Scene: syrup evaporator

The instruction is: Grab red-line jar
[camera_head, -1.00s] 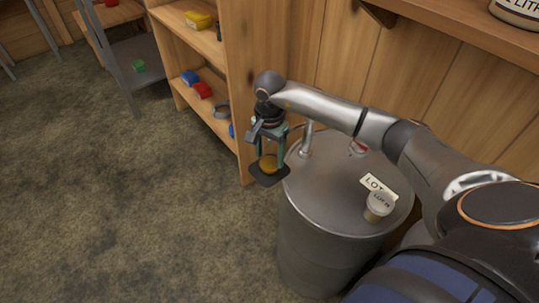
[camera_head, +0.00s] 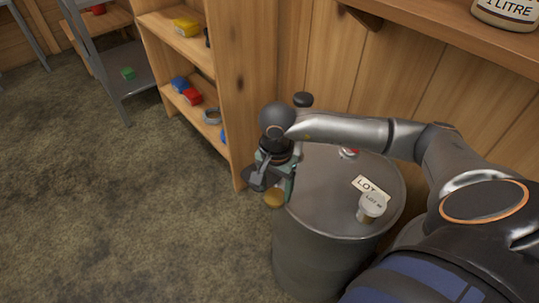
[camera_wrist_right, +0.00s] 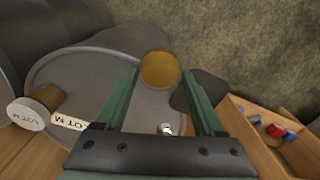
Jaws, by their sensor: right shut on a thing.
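My right gripper (camera_head: 276,190) is shut on an amber jar (camera_head: 273,200) at the left side of a grey drum (camera_head: 330,250). In the right wrist view the amber jar (camera_wrist_right: 160,70) shows as a round amber shape between the green fingers (camera_wrist_right: 160,90). No red line shows on it in these views, and the gripper hides most of it in the head view. Whether it is clear of what is below, I cannot tell. My left gripper is not in view.
A small white-lidded jar (camera_head: 371,208) and a LOT label (camera_head: 370,187) are on the drum top. A dark plate (camera_wrist_right: 204,92) shows beside the amber jar in the wrist view. Wooden shelves (camera_head: 232,90) stand left of the drum. A large jar (camera_head: 508,12) sits on the upper shelf.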

